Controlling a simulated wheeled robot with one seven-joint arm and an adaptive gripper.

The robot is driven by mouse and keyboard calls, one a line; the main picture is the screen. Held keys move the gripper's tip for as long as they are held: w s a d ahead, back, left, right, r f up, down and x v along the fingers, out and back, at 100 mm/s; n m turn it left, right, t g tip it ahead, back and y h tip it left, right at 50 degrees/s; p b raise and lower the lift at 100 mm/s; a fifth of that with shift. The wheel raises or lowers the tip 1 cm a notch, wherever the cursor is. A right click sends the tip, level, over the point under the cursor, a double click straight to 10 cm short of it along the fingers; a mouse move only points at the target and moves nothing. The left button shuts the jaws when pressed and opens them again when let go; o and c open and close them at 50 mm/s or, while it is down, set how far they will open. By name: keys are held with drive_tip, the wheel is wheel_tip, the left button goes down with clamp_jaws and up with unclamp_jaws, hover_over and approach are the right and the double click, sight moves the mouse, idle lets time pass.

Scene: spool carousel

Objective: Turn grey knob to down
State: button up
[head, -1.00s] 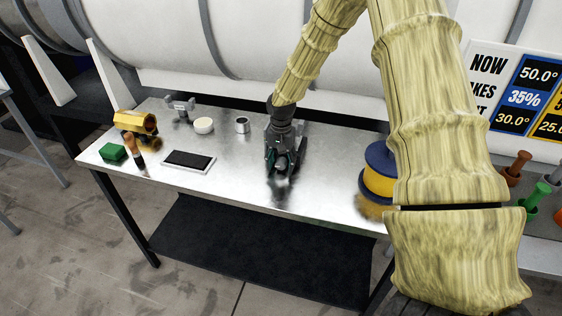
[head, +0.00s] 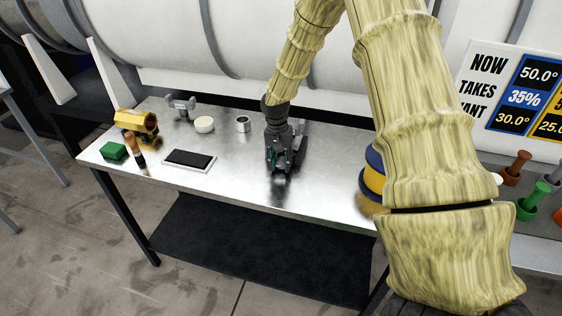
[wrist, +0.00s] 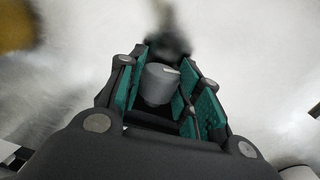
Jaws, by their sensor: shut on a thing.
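The grey knob (wrist: 162,84) is a short, smooth grey cylinder in the wrist view. It sits between the teal finger pads of my gripper (wrist: 165,95), which is shut on it. In the head view my gripper (head: 281,160) points down at the middle of the metal table, and its fingers hide the knob. A dark blurred part lies just beyond the knob in the wrist view. I cannot tell which way the knob is turned.
On the metal table (head: 235,185) stand a white bowl (head: 204,124), a metal cup (head: 243,124), a black-topped tray (head: 189,160), a green block (head: 113,151) and a yellow tool (head: 136,121). A blue-and-yellow spool (head: 373,180) is at right, partly behind my arm. Coloured pegs (head: 518,165) stand farther right.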

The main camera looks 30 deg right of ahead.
drive_tip(key=shift+g+h, duration=0.7)
drive_tip(key=shift+g, duration=0.1)
drive_tip(key=shift+w, duration=0.1)
drive_tip(key=o, duration=1)
drive_tip(key=v, duration=1.2)
